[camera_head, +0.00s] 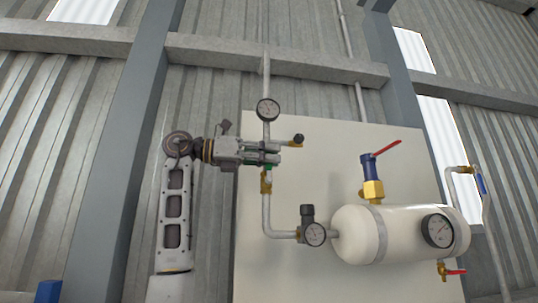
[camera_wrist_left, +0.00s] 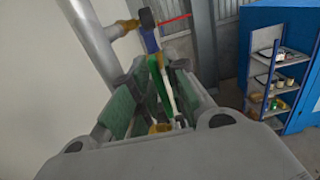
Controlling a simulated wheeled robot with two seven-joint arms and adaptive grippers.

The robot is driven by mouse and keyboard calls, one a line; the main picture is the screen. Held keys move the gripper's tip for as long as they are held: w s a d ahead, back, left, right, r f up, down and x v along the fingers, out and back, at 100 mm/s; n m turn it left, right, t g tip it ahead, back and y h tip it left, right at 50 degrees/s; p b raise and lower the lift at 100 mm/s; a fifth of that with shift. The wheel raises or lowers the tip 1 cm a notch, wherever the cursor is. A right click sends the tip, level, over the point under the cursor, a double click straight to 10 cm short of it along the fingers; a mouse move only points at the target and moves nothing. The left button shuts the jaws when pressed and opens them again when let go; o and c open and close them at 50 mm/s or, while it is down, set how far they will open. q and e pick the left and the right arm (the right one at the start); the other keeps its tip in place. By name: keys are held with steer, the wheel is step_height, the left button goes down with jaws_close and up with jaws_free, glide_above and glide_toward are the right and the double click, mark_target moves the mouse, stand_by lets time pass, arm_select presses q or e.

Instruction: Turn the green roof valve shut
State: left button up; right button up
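The green valve handle (camera_wrist_left: 161,84) stands between the two fingers of my left gripper (camera_wrist_left: 158,100) in the left wrist view. The fingers are apart, with gaps showing beside the handle, so the gripper is open around it. In the head view my left gripper (camera_head: 265,153) reaches in from the left at the vertical pipe and largely hides the valve. A brass fitting (camera_head: 266,183) shows on the pipe just below it. My right gripper is in neither view.
A round gauge (camera_head: 268,109) sits above the gripper, and a brass fitting with a black knob (camera_head: 298,139) is close to its right. A white tank (camera_head: 400,235) with a blue, red-levered valve (camera_head: 370,168) is at right. A blue cabinet (camera_wrist_left: 260,50) stands beyond.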

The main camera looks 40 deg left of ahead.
arm_select(q)
jaws_close()
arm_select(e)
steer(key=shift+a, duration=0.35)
